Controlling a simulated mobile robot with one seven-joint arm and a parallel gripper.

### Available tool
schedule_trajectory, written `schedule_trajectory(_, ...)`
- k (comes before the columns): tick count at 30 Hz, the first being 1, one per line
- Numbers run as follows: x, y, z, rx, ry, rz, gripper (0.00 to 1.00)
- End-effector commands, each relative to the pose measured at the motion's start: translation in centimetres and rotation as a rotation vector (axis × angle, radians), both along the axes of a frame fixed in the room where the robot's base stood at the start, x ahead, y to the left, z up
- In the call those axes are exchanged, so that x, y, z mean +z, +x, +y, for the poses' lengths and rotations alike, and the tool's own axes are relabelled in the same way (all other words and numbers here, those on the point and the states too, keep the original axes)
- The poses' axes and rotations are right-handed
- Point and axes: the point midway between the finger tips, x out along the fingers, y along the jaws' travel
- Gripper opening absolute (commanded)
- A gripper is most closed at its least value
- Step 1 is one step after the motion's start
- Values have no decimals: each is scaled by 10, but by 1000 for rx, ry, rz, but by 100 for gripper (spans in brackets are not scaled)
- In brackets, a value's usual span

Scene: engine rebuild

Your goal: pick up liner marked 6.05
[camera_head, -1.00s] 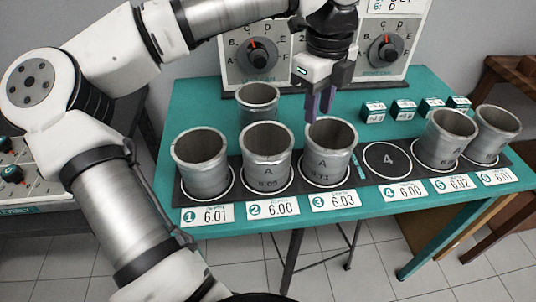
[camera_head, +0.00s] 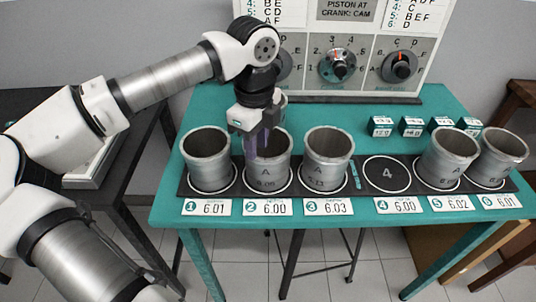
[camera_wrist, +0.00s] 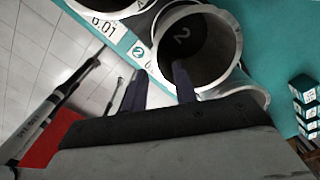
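The liner in slot 2 (camera_head: 268,172) is a grey metal cylinder standing upright, marked "A" and what reads as 6.05. My gripper (camera_head: 262,148) is over its rim, pointing down. In the wrist view my gripper (camera_wrist: 160,85) is open, with one finger over the liner's mouth and the other outside the near wall. The wrist view looks into this liner (camera_wrist: 232,48), and a "2" shows at its bottom. I cannot tell whether the fingers touch the wall.
Liners stand in slot 1 (camera_head: 208,165), slot 3 (camera_head: 327,165), slot 5 (camera_head: 445,160) and slot 6 (camera_head: 500,160). Slot 4 (camera_head: 387,173) is empty. Small boxes (camera_head: 411,126) and a dial panel (camera_head: 350,62) are at the back.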

Motion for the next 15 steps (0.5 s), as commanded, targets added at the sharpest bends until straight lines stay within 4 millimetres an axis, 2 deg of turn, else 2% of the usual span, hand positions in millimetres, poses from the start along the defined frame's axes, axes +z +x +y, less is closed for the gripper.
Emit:
schedule_trajectory(3, -15, 0, 0, 0, 0, 1, 28)
schedule_trajectory(11, -33, -1, 2, 0, -1, 2, 28)
schedule_trajectory(15, -53, -1, 5, 0, -3, 3, 28)
